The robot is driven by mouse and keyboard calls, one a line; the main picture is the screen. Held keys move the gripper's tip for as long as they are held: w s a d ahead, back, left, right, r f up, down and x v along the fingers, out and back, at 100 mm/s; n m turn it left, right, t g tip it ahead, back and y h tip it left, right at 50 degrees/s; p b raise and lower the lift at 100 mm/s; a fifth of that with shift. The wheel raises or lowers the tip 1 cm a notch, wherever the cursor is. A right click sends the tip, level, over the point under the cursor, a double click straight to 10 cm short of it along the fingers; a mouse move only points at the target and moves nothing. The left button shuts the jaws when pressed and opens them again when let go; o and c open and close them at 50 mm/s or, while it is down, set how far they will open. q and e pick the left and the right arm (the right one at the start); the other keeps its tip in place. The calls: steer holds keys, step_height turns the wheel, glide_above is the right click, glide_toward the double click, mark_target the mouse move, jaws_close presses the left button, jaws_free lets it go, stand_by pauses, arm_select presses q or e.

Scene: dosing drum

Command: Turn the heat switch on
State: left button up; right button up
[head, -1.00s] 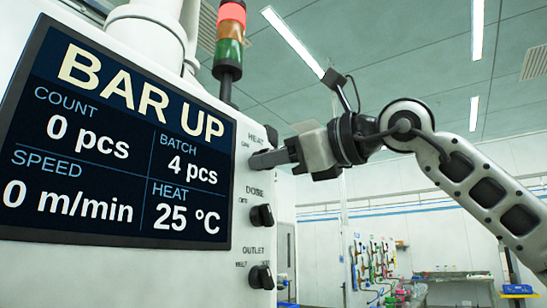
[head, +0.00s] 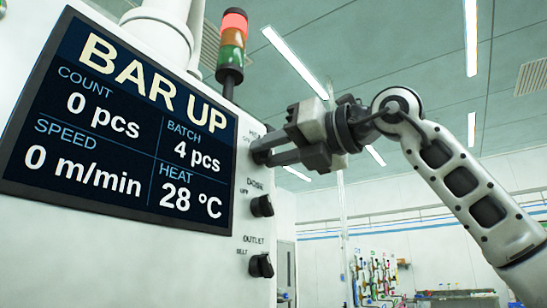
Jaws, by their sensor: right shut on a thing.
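The heat switch (head: 258,151) is the top knob on the right edge of the white machine front, under a partly covered HEAT label. My right gripper (head: 263,150) reaches in from the right and is shut on the heat switch, with its fingertips at the panel. The fingers hide most of the knob, so its exact pointer position cannot be read. The display (head: 120,125) reads BAR UP, count 0 pcs, batch 4 pcs, speed 0 m/min and heat 28 °C. My left gripper is not in view.
Below the heat switch are the black dose knob (head: 261,206) and the black outlet knob (head: 261,266). A signal tower (head: 232,45) with its red top lit stands above the panel. The space right of the panel, below my right arm, is open, with a bench far behind.

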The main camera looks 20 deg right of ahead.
arm_select(q)
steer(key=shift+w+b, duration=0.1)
steer(key=shift+b, duration=0.2)
arm_select(e)
steer(key=shift+m, duration=1.2)
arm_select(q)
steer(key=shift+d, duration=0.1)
arm_select(e)
steer(key=shift+r, duration=0.1)
steer(key=o, duration=1)
steer(key=shift+c, duration=0.2)
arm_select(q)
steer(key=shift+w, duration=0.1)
arm_select(e)
steer(key=shift+s+d, duration=0.1)
arm_select(q)
steer(key=b, duration=0.1)
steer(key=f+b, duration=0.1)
steer(key=b, duration=0.1)
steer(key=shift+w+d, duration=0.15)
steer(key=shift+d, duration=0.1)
arm_select(e)
steer(key=v, duration=1.5)
steer(key=shift+s+d, duration=0.25)
steer(key=shift+s, duration=0.05)
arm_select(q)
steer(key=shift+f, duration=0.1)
